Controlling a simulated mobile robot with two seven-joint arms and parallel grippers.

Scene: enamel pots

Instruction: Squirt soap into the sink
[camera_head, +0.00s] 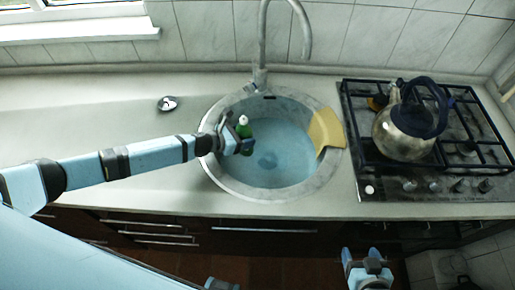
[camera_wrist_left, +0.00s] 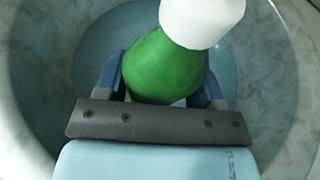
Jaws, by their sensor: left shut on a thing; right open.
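A green soap bottle with a white cap (camera_head: 243,129) is held over the left part of the round sink (camera_head: 228,187). My left gripper (camera_head: 236,142) is shut on the bottle. In the left wrist view the green body (camera_wrist_left: 166,70) sits between the two fingers, with the white cap toward the top, and the bottle looks tilted. The blue-grey basin (camera_wrist_left: 65,35) lies below it. The bottle's lower end is hidden. I cannot see any soap in the basin. My right gripper (camera_head: 362,254) is open and empty, low in front of the counter.
A yellow cloth or sponge (camera_head: 326,129) lies on the sink's right rim. A faucet (camera_head: 262,50) arches behind the sink. A metal kettle (camera_head: 402,135) stands on the gas hob (camera_head: 440,187) at right. A small round metal item (camera_head: 167,103) lies on the otherwise clear left counter.

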